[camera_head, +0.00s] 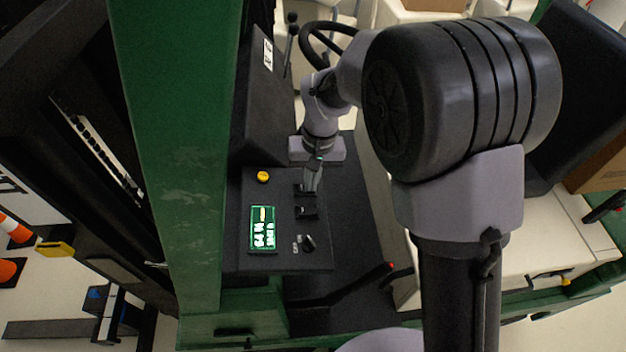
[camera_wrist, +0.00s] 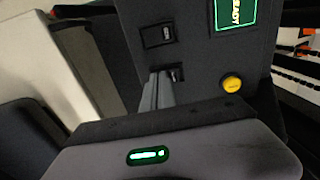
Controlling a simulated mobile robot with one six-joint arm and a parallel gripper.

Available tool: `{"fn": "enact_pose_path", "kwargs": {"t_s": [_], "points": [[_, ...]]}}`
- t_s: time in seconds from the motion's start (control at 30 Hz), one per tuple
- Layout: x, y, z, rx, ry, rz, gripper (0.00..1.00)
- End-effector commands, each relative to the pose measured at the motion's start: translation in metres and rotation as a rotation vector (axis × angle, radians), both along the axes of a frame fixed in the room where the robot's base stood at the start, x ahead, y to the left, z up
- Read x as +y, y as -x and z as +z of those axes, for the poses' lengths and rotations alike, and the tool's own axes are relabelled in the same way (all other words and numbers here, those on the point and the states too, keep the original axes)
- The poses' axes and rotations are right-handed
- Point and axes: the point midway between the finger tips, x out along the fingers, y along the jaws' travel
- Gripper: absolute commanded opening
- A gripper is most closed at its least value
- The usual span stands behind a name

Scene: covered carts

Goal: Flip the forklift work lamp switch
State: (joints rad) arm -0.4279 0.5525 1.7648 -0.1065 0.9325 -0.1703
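The dash panel (camera_head: 280,262) carries two black rocker switches. One rocker switch (camera_head: 306,212) is in plain view, and it also shows in the wrist view (camera_wrist: 158,35). The other switch (camera_wrist: 176,74) is partly hidden by my fingers. Any lamp marking on either is too small to read. My gripper (camera_head: 311,188) points down at the panel, with its fingertips right at the partly hidden switch. In the wrist view its fingers (camera_wrist: 160,78) lie together, with nothing seen between them. I cannot tell whether the tips touch the switch.
A yellow button (camera_head: 263,177) and a lit green display (camera_head: 262,228) sit left of the switches. A key switch (camera_head: 309,243) is nearer the panel's lower edge. A green post (camera_head: 180,150) stands at the left. A red-tipped lever (camera_head: 390,265) is at the lower right.

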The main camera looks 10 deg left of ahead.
Motion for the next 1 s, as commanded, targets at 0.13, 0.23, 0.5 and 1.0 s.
{"fn": "enact_pose_path", "kwargs": {"t_s": [0.13,0.23,0.5,1.0], "points": [[0.006,0.009,-0.009,0.024,0.008,0.001,0.0],[0.008,0.01,-0.009,0.024,0.006,0.0,0.0],[0.009,0.011,-0.003,0.025,0.003,-0.002,0.0],[-0.004,0.0,0.109,0.001,-0.007,-0.005,0.0]]}}
